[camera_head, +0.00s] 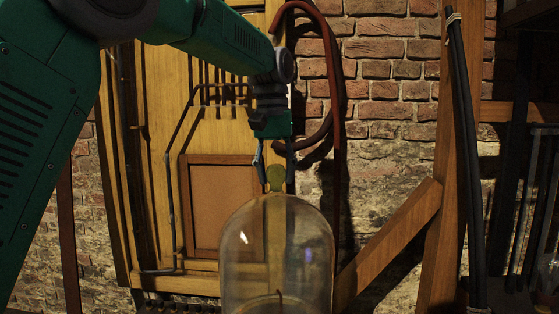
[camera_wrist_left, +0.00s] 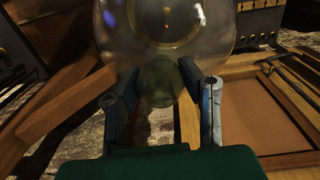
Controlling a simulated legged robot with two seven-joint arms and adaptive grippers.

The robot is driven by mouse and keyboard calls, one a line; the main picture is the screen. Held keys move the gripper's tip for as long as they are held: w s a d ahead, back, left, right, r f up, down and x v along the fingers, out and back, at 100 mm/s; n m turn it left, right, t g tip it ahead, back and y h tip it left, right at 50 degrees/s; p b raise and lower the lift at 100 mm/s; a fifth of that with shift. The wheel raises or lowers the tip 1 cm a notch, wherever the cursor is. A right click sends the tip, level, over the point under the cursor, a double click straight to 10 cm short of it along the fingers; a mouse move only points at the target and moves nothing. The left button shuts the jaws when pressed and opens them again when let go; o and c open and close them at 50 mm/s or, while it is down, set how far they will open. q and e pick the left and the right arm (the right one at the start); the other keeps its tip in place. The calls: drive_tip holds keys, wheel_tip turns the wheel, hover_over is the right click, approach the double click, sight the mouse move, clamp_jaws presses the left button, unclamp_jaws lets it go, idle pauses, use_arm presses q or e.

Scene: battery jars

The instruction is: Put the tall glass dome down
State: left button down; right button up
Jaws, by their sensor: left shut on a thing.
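The tall glass dome (camera_head: 277,255) is clear, with a rounded top and a greenish knob (camera_head: 276,178). It hangs upright in the lower middle of the head view, and its bottom is cut off by the frame edge. My left gripper (camera_head: 267,174) points down from above and is shut on the knob. In the left wrist view the two fingers (camera_wrist_left: 160,88) stand on either side of the knob, with the dome (camera_wrist_left: 165,25) beyond them. What lies under the dome is not clear. My right gripper is not in view.
A yellow wooden panel (camera_head: 220,140) with dark pipes and a brown framed board (camera_head: 222,205) stands behind. A diagonal wooden brace (camera_head: 390,240) and an upright post (camera_head: 445,150) are to the right. A red-brown hose (camera_head: 333,80) hangs behind my arm.

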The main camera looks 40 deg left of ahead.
use_arm(q)
drive_tip(key=shift+a, duration=0.25)
drive_tip(key=shift+s+a, duration=0.1)
drive_tip(key=shift+a, duration=0.25)
drive_tip(key=c, duration=1.4)
unclamp_jaws()
drive_tip(key=shift+s+f, duration=0.1)
drive_tip(key=shift+f, duration=0.2)
drive_tip(key=o, duration=0.3)
drive_tip(key=shift+d, duration=0.15)
drive_tip(key=shift+o, duration=0.2)
drive_tip(key=shift+d+r, duration=0.15)
drive_tip(key=shift+d, duration=0.4)
drive_tip(key=shift+r, duration=0.2)
drive_tip(key=r, duration=0.3)
drive_tip(key=a+r, duration=0.1)
drive_tip(key=r, duration=0.6)
drive_tip(key=shift+a, duration=0.2)
drive_tip(key=shift+d+r, duration=0.3)
drive_tip(key=shift+r, duration=0.5)
drive_tip(key=shift+a+f, duration=0.1)
drive_tip(key=shift+a, duration=0.2)
